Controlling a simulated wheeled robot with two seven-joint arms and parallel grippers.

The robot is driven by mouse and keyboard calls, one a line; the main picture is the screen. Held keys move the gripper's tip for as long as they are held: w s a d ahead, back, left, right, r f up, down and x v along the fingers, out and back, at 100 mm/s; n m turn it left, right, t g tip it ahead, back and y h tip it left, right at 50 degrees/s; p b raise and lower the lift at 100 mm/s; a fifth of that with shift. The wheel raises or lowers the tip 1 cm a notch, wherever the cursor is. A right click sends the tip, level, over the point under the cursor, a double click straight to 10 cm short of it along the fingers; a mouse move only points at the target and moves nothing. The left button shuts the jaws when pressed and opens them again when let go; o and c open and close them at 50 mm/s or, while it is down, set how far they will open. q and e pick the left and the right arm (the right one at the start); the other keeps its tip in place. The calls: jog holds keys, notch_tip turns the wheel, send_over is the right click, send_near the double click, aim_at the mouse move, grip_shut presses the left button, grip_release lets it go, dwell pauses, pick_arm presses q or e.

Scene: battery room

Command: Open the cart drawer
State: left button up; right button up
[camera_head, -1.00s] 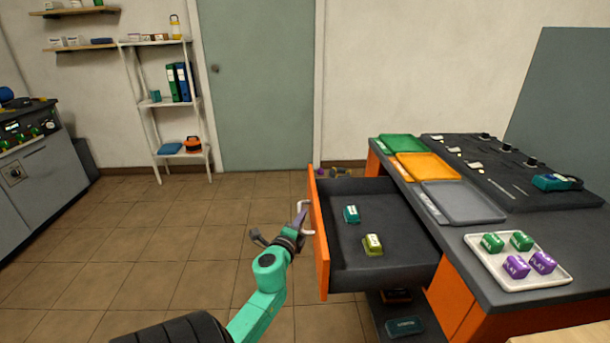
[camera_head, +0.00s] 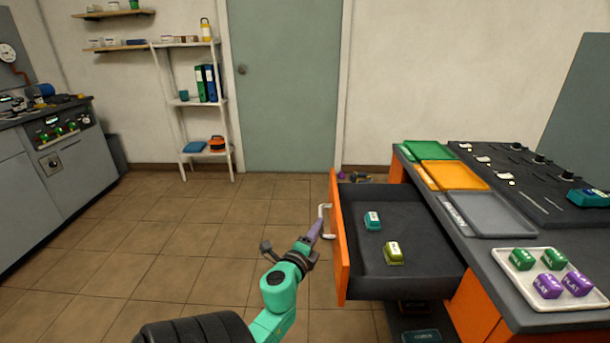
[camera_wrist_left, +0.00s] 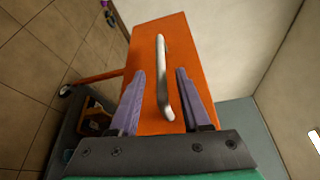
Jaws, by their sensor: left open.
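The cart drawer (camera_head: 340,262) stands pulled out to the left of the cart, with an orange front and a dark inside. A teal battery (camera_head: 372,221) and a yellow-green battery (camera_head: 393,253) lie in it. Its white handle (camera_head: 325,221) is on the orange front and also shows in the left wrist view (camera_wrist_left: 162,75). My left gripper (camera_head: 292,240) is just in front of the handle. In the left wrist view its two purple fingers (camera_wrist_left: 158,100) are apart, with the handle between or just beyond them; contact cannot be told. My right gripper is out of view.
The cart top holds green (camera_head: 430,150), orange (camera_head: 452,175) and grey (camera_head: 490,214) trays. A white tray (camera_head: 512,270) carries several green and purple batteries. A white shelf (camera_head: 197,101) stands by the door. The tiled floor left of the drawer is clear.

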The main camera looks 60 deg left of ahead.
pick_arm(q)
jog(key=f+b+v, duration=0.1)
jog(key=v, duration=0.8)
jog(key=shift+s+d+r+b, duration=0.2)
jog(key=shift+s+r+b, duration=0.2)
jog(key=shift+r, duration=0.15)
jog(key=shift+f, duration=0.1)
